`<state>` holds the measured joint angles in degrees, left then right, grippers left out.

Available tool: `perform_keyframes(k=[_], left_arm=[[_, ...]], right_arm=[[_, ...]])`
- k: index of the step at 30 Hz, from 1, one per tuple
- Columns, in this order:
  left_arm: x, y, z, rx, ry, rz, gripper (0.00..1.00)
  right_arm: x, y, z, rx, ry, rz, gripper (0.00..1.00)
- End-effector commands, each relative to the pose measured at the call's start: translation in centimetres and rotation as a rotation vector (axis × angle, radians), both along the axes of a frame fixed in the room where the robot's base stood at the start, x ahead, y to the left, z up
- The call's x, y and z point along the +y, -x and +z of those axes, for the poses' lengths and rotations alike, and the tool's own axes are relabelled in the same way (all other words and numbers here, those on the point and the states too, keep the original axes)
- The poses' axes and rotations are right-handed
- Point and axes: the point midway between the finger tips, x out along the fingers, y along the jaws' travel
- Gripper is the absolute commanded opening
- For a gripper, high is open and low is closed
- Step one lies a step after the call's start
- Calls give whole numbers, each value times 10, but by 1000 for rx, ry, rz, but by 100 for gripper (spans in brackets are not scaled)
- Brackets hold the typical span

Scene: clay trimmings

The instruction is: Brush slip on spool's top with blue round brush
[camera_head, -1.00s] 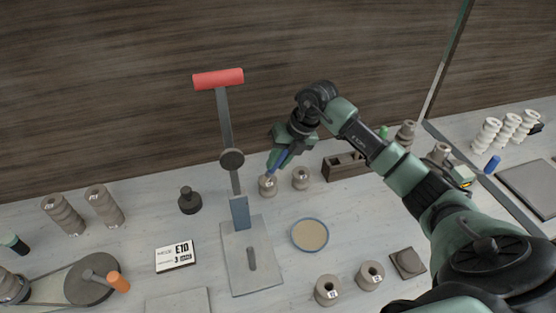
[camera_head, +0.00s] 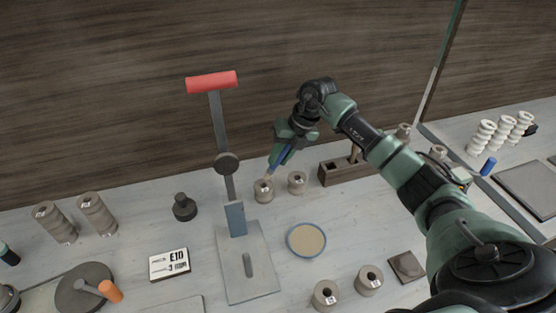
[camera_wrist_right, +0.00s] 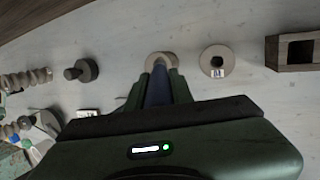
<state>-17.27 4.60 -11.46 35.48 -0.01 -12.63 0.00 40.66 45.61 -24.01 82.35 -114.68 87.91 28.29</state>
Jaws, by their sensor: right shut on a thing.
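My right gripper (camera_head: 281,155) is shut on the blue brush (camera_head: 276,163), which tilts down and left. The brush's pale tip is at or just above the top of a grey clay spool (camera_head: 264,191); I cannot tell whether it touches. In the right wrist view, the blue brush (camera_wrist_right: 158,88) runs between the fingers toward that spool (camera_wrist_right: 161,57), whose top is partly hidden. A shallow round dish of tan slip with a blue rim (camera_head: 323,250) sits nearer the front. My left gripper is not in view.
A second spool (camera_head: 297,182) stands close to the right, then a dark wooden block (camera_head: 338,173). A press with a red handle (camera_head: 212,82) stands to the left. Two spools (camera_head: 326,294) are at the front. A card (camera_head: 169,264) lies at the left.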

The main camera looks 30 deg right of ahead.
Motion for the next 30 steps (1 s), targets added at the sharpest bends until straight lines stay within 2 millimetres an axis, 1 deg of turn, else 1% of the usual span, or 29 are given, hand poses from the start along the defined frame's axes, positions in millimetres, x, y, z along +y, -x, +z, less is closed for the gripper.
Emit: perform_keyframes(k=[16,30], left_arm=[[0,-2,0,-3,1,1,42],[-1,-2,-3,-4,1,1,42]], right_arm=[[-1,0,0,0,0,0,0],[-1,0,-5,1,1,-1,0]])
